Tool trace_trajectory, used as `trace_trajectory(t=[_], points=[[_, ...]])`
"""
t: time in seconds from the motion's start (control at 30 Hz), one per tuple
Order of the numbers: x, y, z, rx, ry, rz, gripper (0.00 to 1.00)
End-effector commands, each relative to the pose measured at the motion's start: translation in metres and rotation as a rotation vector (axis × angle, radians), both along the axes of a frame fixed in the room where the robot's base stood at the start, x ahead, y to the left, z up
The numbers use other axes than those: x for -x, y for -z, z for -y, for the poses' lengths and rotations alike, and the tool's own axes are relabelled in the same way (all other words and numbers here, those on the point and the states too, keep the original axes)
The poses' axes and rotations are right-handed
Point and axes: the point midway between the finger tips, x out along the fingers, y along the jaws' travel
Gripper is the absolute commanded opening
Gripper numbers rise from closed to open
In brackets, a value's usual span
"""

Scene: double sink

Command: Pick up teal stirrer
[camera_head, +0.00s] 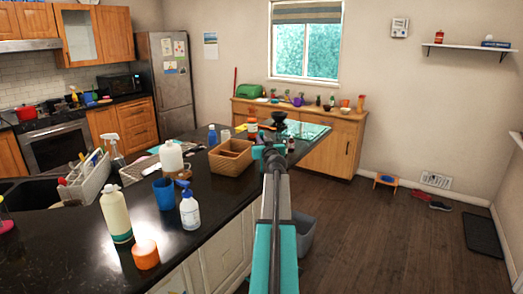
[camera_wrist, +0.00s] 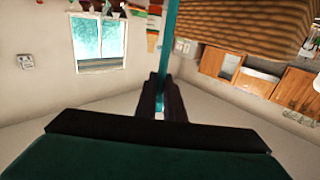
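The teal stirrer (camera_wrist: 172,40) shows in the wrist view as a thin straight stick running up from between my fingers to the top edge. My gripper (camera_wrist: 161,92) has its dark fingers close together on it, and a bit of teal shows between them. In the head view my gripper (camera_head: 268,148) is at the far end of my teal arm, beside the wicker basket at the counter's right edge. There the stirrer cannot be told apart from the teal arm parts.
The wicker basket (camera_head: 231,160) stands close left of my gripper, and it fills the wrist view's upper right (camera_wrist: 250,22). Bottles, a blue cup (camera_head: 164,194) and an orange jar (camera_head: 145,254) stand nearer.

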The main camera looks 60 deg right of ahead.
Motion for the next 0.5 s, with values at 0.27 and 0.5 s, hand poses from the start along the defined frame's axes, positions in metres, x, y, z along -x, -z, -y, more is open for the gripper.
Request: trace_trajectory(t=[0.27,0.5], points=[[0.0002,-0.0003,0.0002,0.0,0.0,0.0,0.0],[0.0001,-0.0064,0.0004,0.001,0.0,0.0,0.0]])
